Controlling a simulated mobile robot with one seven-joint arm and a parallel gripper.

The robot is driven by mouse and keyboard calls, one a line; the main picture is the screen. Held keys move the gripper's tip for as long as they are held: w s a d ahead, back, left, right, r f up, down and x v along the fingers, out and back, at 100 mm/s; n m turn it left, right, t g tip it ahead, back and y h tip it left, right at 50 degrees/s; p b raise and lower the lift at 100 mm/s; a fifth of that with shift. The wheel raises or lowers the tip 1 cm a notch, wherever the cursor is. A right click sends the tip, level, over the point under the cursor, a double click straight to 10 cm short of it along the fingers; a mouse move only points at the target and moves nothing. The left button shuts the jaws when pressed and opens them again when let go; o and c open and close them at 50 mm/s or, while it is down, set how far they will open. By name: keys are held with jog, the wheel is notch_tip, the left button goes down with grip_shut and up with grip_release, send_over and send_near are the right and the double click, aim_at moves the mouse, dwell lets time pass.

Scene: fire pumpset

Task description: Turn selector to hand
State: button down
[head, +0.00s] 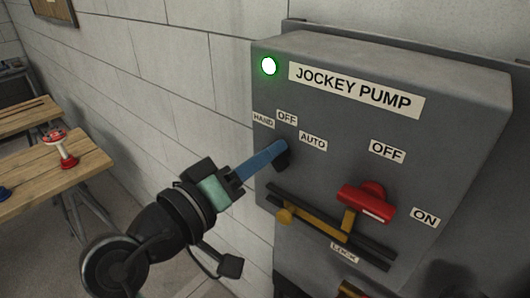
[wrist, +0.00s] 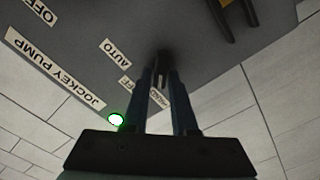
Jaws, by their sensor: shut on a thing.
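The selector (head: 282,160) is a small dark knob on the front of the grey JOCKEY PUMP box (head: 460,110), below the labels HAND, OFF and AUTO. My gripper (head: 279,148) reaches it from the lower left, with its blue fingers closed around the knob. In the wrist view the dark knob (wrist: 163,57) shows between the fingertips of my gripper (wrist: 163,72). The HAND label is partly seen between the fingers there. The fingers cover much of the knob, so I cannot tell which label it points to.
A green lamp (head: 268,66) is lit at the box's upper left. A red handle (head: 366,203) sits right of the selector, between OFF and ON labels, above a yellow LOCK slide (head: 284,215). A wooden table (head: 60,185) stands at left. A block wall is behind.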

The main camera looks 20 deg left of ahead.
jog(key=c, duration=0.8)
grip_release()
jog(key=shift+s, duration=0.1)
jog(key=b+v, duration=0.5)
jog(key=v, duration=0.8)
